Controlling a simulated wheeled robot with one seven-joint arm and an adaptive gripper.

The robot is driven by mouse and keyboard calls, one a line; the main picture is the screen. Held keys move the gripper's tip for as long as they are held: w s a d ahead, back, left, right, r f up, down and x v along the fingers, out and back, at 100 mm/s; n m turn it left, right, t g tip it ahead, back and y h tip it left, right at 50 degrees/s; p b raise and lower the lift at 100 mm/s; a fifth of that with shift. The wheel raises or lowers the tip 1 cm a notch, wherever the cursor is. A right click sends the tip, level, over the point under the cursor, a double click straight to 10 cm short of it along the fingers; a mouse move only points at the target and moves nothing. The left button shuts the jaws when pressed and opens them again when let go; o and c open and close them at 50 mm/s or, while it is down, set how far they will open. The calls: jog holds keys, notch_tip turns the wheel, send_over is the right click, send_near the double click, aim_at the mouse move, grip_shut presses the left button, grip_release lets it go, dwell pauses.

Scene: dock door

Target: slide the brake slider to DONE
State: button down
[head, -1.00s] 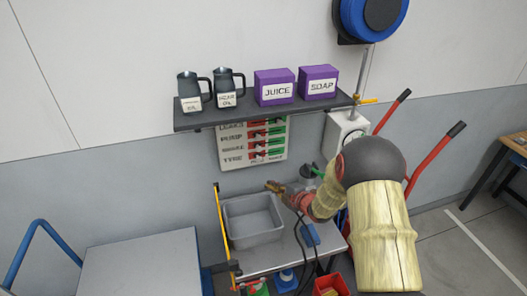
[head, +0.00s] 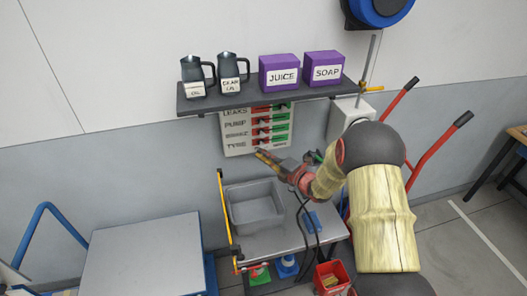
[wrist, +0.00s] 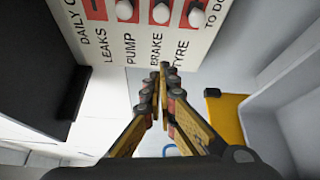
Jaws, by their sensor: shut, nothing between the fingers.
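The slider board (head: 230,142) hangs on the wall under the shelf, with rows LEAKS, PUMP, BRAKE and TYRE in red and green. The white round brake knob (wrist: 161,12) sits near the BRAKE label, on the side where TO DO is printed. The DONE end is out of the wrist view. My gripper (head: 260,154) is just below the board's lower edge in the head view. In the wrist view my gripper (wrist: 163,70) is shut and empty, tips near the BRAKE and TYRE labels; contact cannot be told.
A dark shelf (head: 225,100) with two jugs and two purple boxes (head: 323,68) juts out above the board. A grey tray (head: 254,207) stands on the bench below. A white box (head: 340,122) is right of the board. A red hand truck (head: 440,150) stands further right.

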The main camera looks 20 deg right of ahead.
aim_at(262, 134)
jog(key=x, duration=0.8)
jog(key=d, duration=0.2)
jog(key=w+d, duration=0.1)
jog(key=shift+d+r, duration=0.25)
jog(key=shift+d, duration=0.15)
jog(key=d+b, duration=0.3)
jog(key=d, duration=0.6)
jog(key=shift+d, duration=0.3)
